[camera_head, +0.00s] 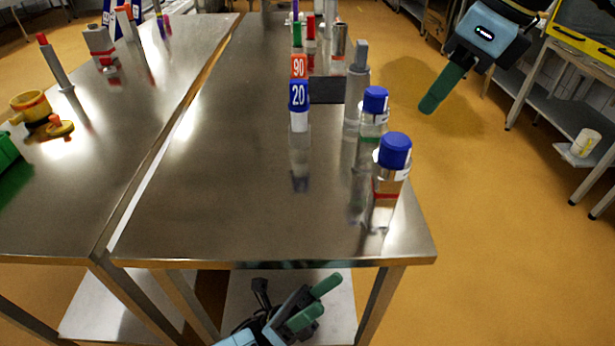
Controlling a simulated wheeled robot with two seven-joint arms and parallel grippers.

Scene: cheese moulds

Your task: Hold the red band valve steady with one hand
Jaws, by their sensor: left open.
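I cannot tell for sure which thing is the red band valve. A yellow fitting with a red band (31,107) stands on the left table, beside a low yellow piece with a red knob (60,127). A grey block with a red band low down (101,45) stands farther back on that table. My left gripper (328,295) is open and empty, below the near edge of the right table, its green fingers apart. My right gripper (428,106) is over the floor, right of the table; its fingers overlap, so its opening is hidden. Neither gripper touches these things.
Two steel tables stand side by side with a narrow gap; the right table (230,190) has blue-capped bottles (393,152) near its right edge and numbered blocks (298,96) mid-table. Its near left part is clear. A shelf unit (545,100) stands at the right.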

